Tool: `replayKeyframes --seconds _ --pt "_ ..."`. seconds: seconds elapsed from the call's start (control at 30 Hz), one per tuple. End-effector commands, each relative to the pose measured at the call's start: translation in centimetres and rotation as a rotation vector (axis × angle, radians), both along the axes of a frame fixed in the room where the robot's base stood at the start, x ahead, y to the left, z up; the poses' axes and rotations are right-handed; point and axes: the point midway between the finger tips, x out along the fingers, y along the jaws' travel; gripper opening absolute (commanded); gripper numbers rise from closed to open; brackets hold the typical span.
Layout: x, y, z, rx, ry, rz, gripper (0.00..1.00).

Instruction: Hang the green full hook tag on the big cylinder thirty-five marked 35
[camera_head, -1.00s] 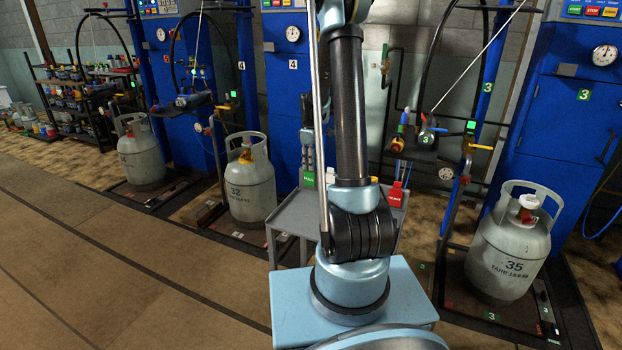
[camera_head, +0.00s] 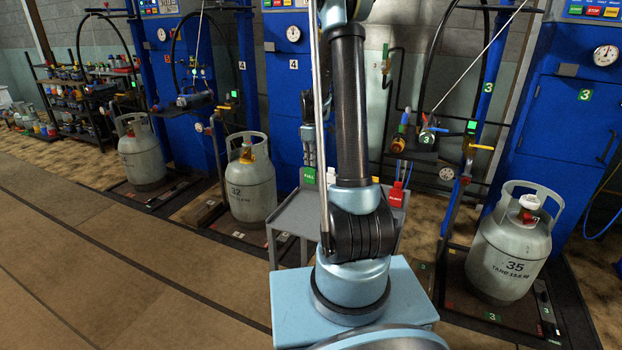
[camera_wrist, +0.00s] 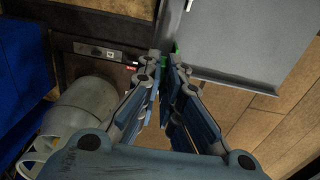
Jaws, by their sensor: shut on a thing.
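The green full hook tag (camera_head: 308,176) is at the tips of my gripper (camera_head: 308,165), above the back left of the grey cart. In the wrist view the fingers of my gripper (camera_wrist: 166,62) are closed together, with slivers of green (camera_wrist: 177,47) at their tips. Most of the tag is hidden there. The big cylinder marked 35 (camera_head: 507,252) stands upright at the right on a dark platform, well away from my gripper. It has an open collar handle (camera_head: 530,187) around a red-and-white valve (camera_head: 527,205).
The grey cart (camera_head: 290,217) stands behind my arm, with red tags (camera_head: 397,193) at its right. Cylinder 32 (camera_head: 250,190) and another cylinder (camera_head: 141,155) stand to the left. A hose stand with a yellow-handled valve (camera_head: 480,147) rises left of cylinder 35. The floor at front left is clear.

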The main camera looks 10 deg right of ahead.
Motion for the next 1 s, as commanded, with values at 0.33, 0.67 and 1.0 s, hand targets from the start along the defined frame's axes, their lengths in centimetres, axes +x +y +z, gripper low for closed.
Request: replayKeyframes --seconds 0.33,0.67,1.0 --pt "0.0 0.0 1.4 0.0 0.0 0.0 0.0" --pt "0.0 0.0 2.7 0.0 0.0 0.0 0.0" --pt "0.0 0.0 2.8 0.0 0.0 0.0 0.0"
